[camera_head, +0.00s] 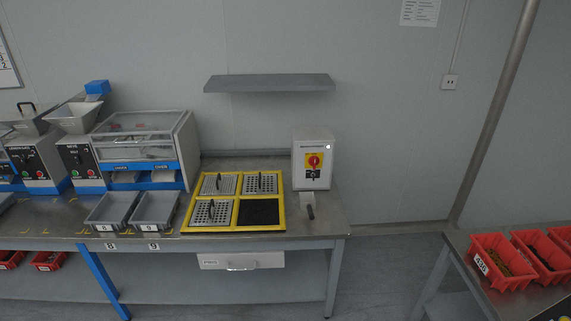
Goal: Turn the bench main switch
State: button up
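The bench main switch (314,161) is a red rotary knob on a yellow plate. It is on the front of a white box (311,146) that stands at the right end of the workbench. The knob's exact angle is too small to tell. My gripper is not in view.
The workbench (320,224) holds a yellow-framed tray (233,229) with perforated plates, grey bins (155,210) and sorter machines (145,150). A dark-handled tool (310,211) lies before the box. A shelf (269,83) hangs above. Another table with red bins (500,262) is at right; floor shows between.

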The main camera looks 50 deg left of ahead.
aim_at(313, 161)
jog(key=u, duration=0.6)
jog(key=k, duration=0.3)
jog(key=u, duration=2.5)
jog(key=k, duration=0.65)
jog(key=z, duration=0.3)
jog(key=i, duration=0.85)
jog(key=z, duration=0.15)
